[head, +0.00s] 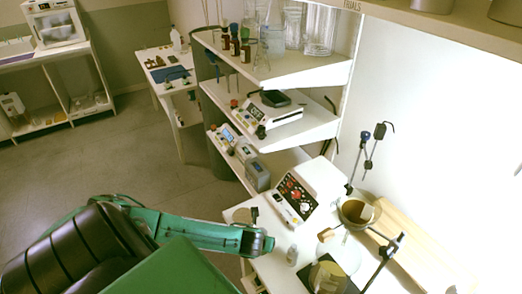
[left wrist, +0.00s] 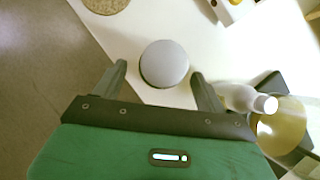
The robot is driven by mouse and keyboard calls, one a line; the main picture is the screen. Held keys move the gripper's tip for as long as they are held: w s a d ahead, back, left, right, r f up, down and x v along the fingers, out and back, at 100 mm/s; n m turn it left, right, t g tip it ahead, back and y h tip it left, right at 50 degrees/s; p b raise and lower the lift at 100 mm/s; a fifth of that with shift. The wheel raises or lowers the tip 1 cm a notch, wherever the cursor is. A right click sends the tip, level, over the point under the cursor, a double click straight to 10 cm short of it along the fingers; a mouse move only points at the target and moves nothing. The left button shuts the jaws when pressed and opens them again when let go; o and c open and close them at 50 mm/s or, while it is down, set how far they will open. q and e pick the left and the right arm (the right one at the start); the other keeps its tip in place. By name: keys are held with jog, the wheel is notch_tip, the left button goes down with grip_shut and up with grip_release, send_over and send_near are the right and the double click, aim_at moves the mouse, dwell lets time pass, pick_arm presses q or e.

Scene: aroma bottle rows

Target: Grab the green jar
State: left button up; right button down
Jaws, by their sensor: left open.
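No jar that is clearly green shows in either view. A round, pale grey top or lid (left wrist: 164,63) sits on the white counter in the left wrist view. Its side is hidden, so I cannot tell whether it belongs to the green jar. My left gripper (left wrist: 157,74) is open, with one finger on each side of this round thing and no clear contact. In the head view my left gripper (head: 266,244) is over the counter's left edge and hides what is under it. My right gripper is not in view.
A white bottle (left wrist: 244,98) is close by the right finger, with a brass-coloured bowl (left wrist: 283,124) beyond it. A tan round mat (left wrist: 106,4) lies near the counter edge. A white device with a dark panel (head: 305,194) and stands (head: 390,255) are behind. Shelves (head: 275,72) rise above.

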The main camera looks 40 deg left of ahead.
pick_arm(q)
jog(key=shift+p+x, duration=0.3)
jog(key=shift+x, duration=1.45)
jog(key=c, duration=1.2)
jog(key=shift+r, duration=0.1)
